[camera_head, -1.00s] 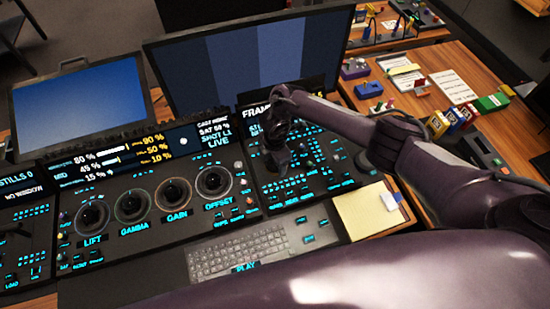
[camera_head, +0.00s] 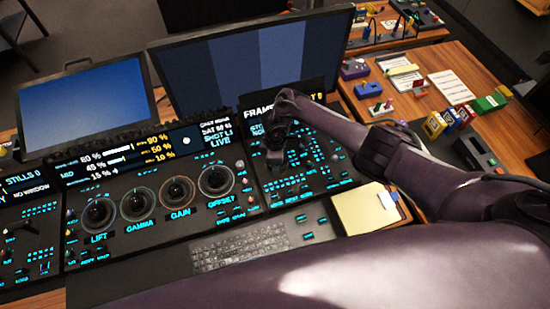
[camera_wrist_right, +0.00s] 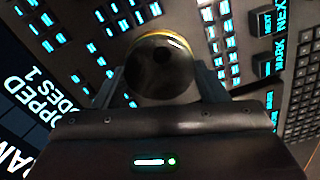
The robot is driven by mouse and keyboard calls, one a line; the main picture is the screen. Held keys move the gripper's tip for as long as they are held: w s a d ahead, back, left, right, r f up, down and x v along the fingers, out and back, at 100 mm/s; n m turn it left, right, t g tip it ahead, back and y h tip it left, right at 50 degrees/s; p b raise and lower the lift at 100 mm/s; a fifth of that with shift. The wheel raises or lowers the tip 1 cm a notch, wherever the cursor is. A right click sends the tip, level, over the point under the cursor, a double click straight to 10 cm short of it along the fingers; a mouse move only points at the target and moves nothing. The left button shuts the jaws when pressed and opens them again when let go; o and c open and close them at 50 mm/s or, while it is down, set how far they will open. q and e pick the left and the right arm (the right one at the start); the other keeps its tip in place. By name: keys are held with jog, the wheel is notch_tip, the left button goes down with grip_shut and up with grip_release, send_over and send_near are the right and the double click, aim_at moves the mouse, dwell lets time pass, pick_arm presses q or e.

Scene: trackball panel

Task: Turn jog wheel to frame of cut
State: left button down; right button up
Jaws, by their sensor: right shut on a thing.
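The jog wheel (camera_wrist_right: 160,62) is a dark round knob with a gold-coloured rim, seen from above in the right wrist view. My right gripper (camera_wrist_right: 161,88) has a finger on each side of it and is shut on it. In the head view my right gripper (camera_head: 275,158) points down onto the right-hand panel (camera_head: 318,176) and hides the wheel. The display above that panel (camera_head: 258,114) starts with "FRAME"; the gripper covers much of it. In the right wrist view part of the display (camera_wrist_right: 28,95) reads "OPPED". My left gripper is out of view.
Several ringed trackballs, one being the offset ball (camera_head: 214,179), lie left of the gripper. A keyboard (camera_head: 240,246) and a yellow notepad (camera_head: 366,209) lie in front. A large monitor (camera_head: 260,65) stands behind. Buttons surround the wheel closely.

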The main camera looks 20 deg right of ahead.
jog(key=shift+w, duration=0.1)
jog(key=o, duration=1)
notch_tip(320, 180, up, 8)
jog(key=shift+f+p, duration=0.1)
jog(key=shift+p, duration=0.2)
dwell(0.3)
